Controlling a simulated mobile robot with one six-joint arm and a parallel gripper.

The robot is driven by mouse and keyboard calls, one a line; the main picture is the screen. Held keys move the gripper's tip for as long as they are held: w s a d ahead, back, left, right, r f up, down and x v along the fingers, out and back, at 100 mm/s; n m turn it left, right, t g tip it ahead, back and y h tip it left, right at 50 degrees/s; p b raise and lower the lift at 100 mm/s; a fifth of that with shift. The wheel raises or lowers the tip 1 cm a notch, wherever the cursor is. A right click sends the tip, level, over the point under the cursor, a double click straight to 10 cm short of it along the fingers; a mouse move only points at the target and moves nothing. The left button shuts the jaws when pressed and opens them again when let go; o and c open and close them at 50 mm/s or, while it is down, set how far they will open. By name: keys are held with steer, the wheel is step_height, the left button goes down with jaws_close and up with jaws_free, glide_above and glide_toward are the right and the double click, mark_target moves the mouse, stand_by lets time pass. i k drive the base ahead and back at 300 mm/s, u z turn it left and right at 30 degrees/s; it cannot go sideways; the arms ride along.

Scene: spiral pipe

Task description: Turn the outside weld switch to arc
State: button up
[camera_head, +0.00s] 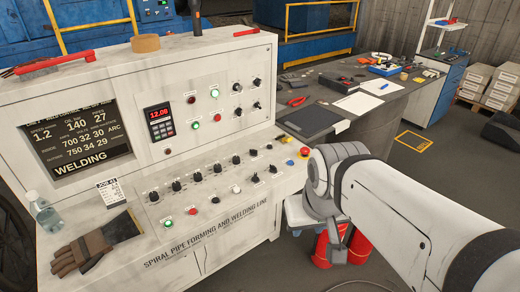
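The white console (215,258) fills the left and middle, lettered "SPIRAL PIPE FORMING AND WELDING LINE". Black knobs stand on its sloped panel, such as one at the left (154,196) and one at the lower right (255,178). More black knobs (238,111) sit on its upright panel. The labels are too small to read, so I cannot tell which is the outside weld switch. The display (80,140) shows "WELDING" and "ARC". My gripper (337,255) hangs right of the console, apart from the knobs; its finger opening is unclear.
A red emergency button (304,152) is at the panel's right end. A grey table (375,125) with tools and papers stands behind my arm. Red cylinders (359,247) stand below my gripper.

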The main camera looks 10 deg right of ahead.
mark_target(273, 170)
steer(key=u, duration=0.3)
steer(key=i, duration=0.85)
steer(key=z, duration=0.05)
